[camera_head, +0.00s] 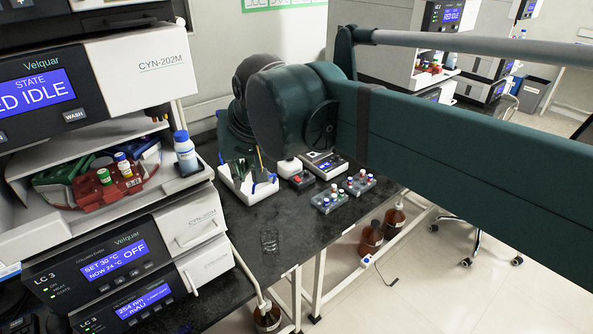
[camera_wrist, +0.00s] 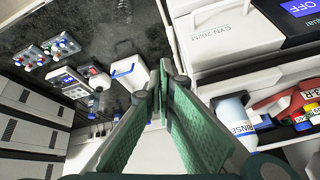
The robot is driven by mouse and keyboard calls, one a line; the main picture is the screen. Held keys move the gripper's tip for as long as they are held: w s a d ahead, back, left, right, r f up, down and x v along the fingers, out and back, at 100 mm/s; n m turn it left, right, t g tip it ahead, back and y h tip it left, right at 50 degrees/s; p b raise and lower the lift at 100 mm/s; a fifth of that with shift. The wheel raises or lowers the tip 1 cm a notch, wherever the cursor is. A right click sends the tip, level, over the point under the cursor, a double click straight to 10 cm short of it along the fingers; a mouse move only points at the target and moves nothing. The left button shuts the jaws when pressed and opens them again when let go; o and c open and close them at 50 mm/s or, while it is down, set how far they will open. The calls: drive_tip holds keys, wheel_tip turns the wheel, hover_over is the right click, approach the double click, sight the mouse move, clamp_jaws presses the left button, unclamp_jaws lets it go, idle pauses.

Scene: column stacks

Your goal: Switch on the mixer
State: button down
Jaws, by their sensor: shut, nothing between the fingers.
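A small dark unit with a red part on top (camera_head: 302,180) sits on the black bench, beside a white rounded piece (camera_head: 288,167). A grey unit with a small display (camera_head: 325,164) stands just right of them. Which of these is the mixer I cannot tell for certain. In the wrist view the display unit (camera_wrist: 71,82) and the red part (camera_wrist: 93,71) show at left, apart from my fingers. My gripper (camera_wrist: 164,84) is shut and empty, its green-padded fingers together above the bench.
A white box with blue edging (camera_head: 248,183) and two racks of capped vials (camera_head: 328,200) (camera_head: 359,184) stand nearby. Stacked instruments (camera_head: 131,262) fill the left, with a blue-capped bottle (camera_head: 185,155) on a shelf. The bench front (camera_head: 290,232) is mostly clear except for a small wire-like item.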

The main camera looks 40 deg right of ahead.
drive_tip(key=w+d+r+m+p, duration=0.2)
drive_tip(key=w+d+m, duration=0.1)
drive_tip(key=w+d, duration=0.4)
drive_tip(key=m+g+p, duration=0.3)
drive_tip(key=m+p, duration=0.5)
drive_tip(key=m, duration=0.3)
hover_over(297, 177)
drive_tip(key=s, duration=0.3)
wheel_tip(297, 177, down, 7)
wheel_tip(297, 177, down, 14)
drive_tip(key=shift+r+y, duration=0.15)
drive_tip(key=shift+y, duration=0.15)
drive_tip(key=shift+s+b+x, duration=0.2)
drive_tip(key=shift+b+x, duration=0.85)
drive_tip(key=shift+x, duration=5.95)
